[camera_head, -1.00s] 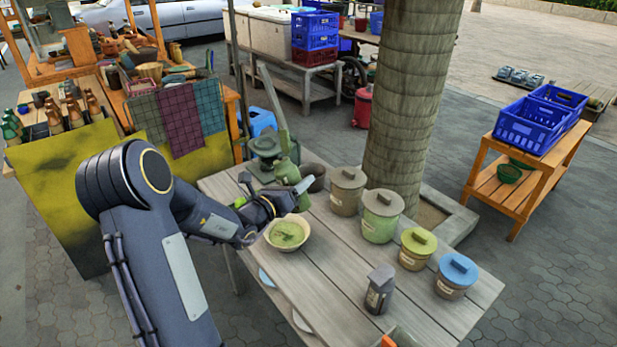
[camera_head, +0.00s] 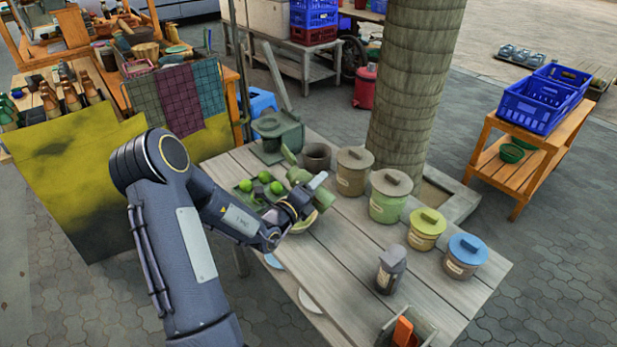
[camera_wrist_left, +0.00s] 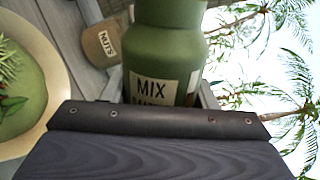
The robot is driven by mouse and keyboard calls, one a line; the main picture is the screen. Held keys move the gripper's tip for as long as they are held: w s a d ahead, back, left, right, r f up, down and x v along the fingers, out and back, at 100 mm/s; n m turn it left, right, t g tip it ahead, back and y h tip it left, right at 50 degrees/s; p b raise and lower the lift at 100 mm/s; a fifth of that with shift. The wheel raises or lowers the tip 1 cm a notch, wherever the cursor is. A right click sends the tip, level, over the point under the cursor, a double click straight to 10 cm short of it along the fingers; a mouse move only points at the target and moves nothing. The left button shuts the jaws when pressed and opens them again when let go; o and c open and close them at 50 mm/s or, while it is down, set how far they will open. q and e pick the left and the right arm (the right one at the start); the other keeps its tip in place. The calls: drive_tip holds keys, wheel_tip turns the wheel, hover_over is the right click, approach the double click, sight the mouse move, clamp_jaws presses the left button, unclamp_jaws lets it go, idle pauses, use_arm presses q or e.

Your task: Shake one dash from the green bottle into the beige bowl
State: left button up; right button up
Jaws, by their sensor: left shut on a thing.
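My left gripper (camera_head: 306,194) is shut on the green bottle (camera_head: 324,199), just above the beige bowl (camera_head: 304,224) on the wooden table. The bottle looks tilted in the head view, and fingers cover part of it. In the left wrist view the green bottle (camera_wrist_left: 168,55) fills the middle, with a label reading "MIX". The beige bowl (camera_wrist_left: 58,62) shows at the left of that view with green contents. In the head view my gripper and the bottle hide much of the bowl. My right gripper is not in view.
Several lidded jars stand right of the bowl, including a green one (camera_head: 390,205) and a blue-lidded one (camera_head: 464,262). A dark shaker (camera_head: 391,270) stands nearer. Limes (camera_head: 265,177) lie behind my left arm. A tree trunk (camera_head: 418,90) rises behind the table.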

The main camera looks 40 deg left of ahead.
use_arm(q)
drive_tip(key=d+n, duration=0.1)
drive_tip(key=n, duration=0.1)
drive_tip(key=d+n, duration=0.1)
drive_tip(key=shift+f+n, duration=0.3)
drive_tip(key=shift+n, duration=0.1)
drive_tip(key=r+n+p, duration=0.1)
drive_tip(key=p, duration=0.1)
drive_tip(key=r+n+p, duration=0.1)
drive_tip(key=p, duration=0.1)
drive_tip(key=r+n+p, duration=0.1)
drive_tip(key=n+p, duration=0.1)
drive_tip(key=shift+a+r, duration=0.15)
drive_tip(key=shift+a, duration=0.1)
drive_tip(key=shift+r+n+p, duration=0.2)
drive_tip(key=shift+n+p, duration=0.5)
drive_tip(key=shift+p, duration=0.1)
drive_tip(key=shift+a, duration=0.15)
